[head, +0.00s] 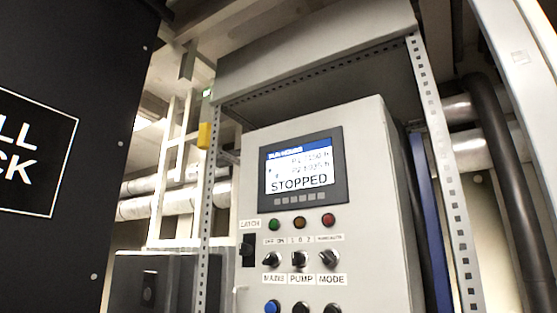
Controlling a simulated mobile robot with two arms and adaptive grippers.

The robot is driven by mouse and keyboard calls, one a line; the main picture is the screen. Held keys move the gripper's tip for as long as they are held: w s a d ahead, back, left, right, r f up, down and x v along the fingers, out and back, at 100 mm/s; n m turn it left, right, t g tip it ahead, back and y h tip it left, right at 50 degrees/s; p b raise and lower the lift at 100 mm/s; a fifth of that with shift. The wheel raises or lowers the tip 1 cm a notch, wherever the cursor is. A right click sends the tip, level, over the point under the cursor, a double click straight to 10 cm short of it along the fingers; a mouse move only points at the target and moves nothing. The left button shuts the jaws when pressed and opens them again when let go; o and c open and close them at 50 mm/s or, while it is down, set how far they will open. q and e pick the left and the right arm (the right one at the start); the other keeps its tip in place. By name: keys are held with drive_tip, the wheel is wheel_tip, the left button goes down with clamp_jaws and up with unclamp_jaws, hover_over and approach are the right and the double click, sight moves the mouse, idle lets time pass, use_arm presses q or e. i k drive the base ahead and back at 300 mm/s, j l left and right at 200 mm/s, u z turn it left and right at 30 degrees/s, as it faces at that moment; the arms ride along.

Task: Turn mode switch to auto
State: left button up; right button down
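The mode switch (329,259) is a dark rotary knob on the grey control cabinet (370,190). It sits at the right end of the switch row, above a label reading MODE (332,280). A small position label (329,238) above it is too small to read surely. The knob looks turned at a slant, but I cannot tell which position it points to. The screen (299,172) above reads STOPPED. Neither of my grippers shows in the head view.
Knobs labelled MAINS (272,260) and PUMP (300,259) sit left of the mode switch. A latch (248,250) is at the panel's left edge. A blue button (272,306) is below. Perforated metal posts (450,170) flank the cabinet. A black panel (95,120) stands at left.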

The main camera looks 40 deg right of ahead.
sight(328, 259)
drive_tip(key=z, duration=1.25)
